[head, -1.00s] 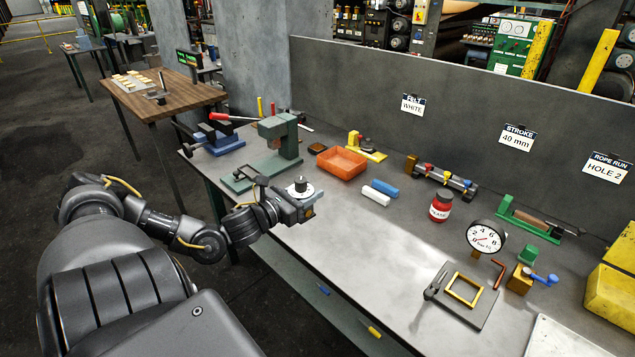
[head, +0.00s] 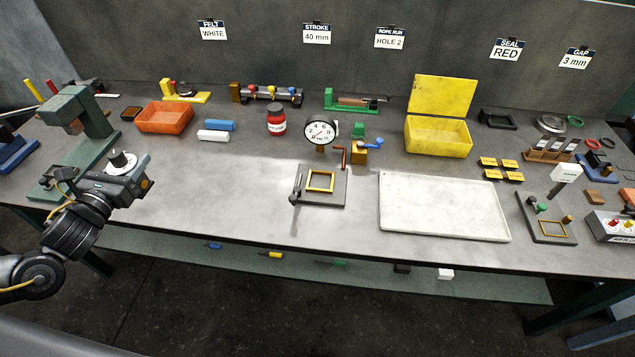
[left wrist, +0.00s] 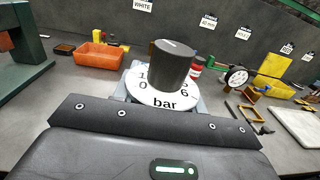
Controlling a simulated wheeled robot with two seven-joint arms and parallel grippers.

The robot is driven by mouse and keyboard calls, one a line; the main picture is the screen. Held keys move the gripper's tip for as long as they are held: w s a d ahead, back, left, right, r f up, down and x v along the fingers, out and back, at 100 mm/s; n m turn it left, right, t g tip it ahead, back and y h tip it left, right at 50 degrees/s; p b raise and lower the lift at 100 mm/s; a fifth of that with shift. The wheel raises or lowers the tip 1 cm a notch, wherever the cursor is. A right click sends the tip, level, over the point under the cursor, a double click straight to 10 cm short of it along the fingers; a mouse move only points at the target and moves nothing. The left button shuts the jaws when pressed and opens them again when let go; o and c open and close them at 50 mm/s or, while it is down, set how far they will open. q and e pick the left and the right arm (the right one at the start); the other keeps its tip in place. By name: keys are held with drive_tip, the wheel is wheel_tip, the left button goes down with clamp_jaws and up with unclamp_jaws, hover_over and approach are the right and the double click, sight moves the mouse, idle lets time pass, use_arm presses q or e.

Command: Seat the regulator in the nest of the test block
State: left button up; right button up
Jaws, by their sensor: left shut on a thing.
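My left gripper (head: 142,180) is shut on the regulator (head: 122,161), a white dial disc with a black knob on top, held near the bench's left front, beside the green press. In the left wrist view the regulator (left wrist: 172,66) stands knob up, its dial marked "bar". The part between my fingers is mostly hidden. A dark plate with a square brass frame (head: 320,181), apparently the test block's nest, lies mid-bench, well right of my gripper. A round gauge (head: 320,133) stands behind it. The frame looks empty. My right gripper is out of view.
A dark clamp (head: 296,187) stands at the plate's left edge and a red lever (head: 344,157) behind its right. A white tray (head: 440,205) lies to the right. Another plate with a brass frame (head: 553,228) is farther right. Bench between my gripper and the middle plate is clear.

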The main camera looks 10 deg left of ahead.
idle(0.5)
use_arm(q)
drive_tip(key=s+d+f+m+g+h, duration=0.1)
drive_tip(key=d+h, duration=0.3)
drive_tip(key=d, duration=0.9)
drive_tip(key=s+d+m+g+h, duration=0.1)
drive_tip(key=d+m+h, duration=0.3)
drive_tip(key=d, duration=1)
drive_tip(key=shift+s+d+f, duration=0.15)
drive_tip(key=shift+s+f, duration=0.25)
drive_tip(key=shift+s, duration=0.05)
